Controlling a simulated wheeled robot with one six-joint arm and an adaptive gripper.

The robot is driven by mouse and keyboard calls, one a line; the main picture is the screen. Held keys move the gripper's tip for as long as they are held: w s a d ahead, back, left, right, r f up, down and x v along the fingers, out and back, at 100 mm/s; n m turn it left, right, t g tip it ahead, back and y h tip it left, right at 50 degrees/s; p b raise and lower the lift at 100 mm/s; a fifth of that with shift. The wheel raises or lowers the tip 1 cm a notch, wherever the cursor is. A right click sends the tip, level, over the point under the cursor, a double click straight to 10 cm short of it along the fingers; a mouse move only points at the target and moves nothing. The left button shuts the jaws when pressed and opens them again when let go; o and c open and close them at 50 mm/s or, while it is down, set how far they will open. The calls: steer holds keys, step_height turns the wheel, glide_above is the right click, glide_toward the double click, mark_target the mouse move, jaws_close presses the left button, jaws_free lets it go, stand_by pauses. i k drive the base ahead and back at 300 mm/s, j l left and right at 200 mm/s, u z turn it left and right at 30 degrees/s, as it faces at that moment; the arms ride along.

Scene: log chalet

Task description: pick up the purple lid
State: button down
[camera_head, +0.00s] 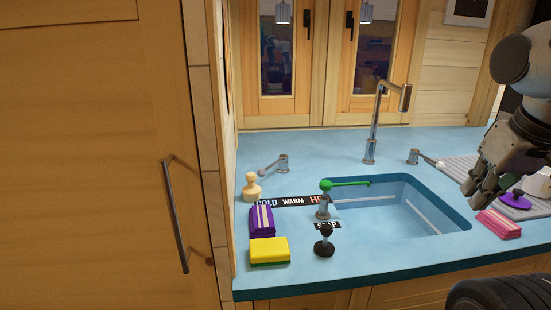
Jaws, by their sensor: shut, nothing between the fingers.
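The purple lid (515,201) lies at the right on the grey ribbed drainboard, with a knob on top. My gripper (476,192) hangs above the counter just left of the lid, pointing down. Its fingers are closed together with nothing between them. It appears apart from the lid, though the exact gap in depth is hard to tell.
A pink folded cloth (499,224) lies below the lid. A white mug (538,181) stands right of it on the drainboard (459,166). The sink (400,215) opens to the left, with a tall faucet (374,125) behind. A yellow sponge (269,250) lies at the left.

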mark_target(515, 199)
steer(key=z, duration=1.25)
steer(key=i+l+u, duration=0.35)
steer(key=l, duration=0.3)
steer(key=i+l+u, duration=0.2)
steer(key=l, duration=0.15)
steer(key=l+u, duration=0.15)
steer(key=l, duration=0.25)
steer(key=i+l+u, duration=0.2)
steer(key=l, duration=0.2)
steer(key=l+u, duration=0.2)
steer(key=l, duration=0.2)
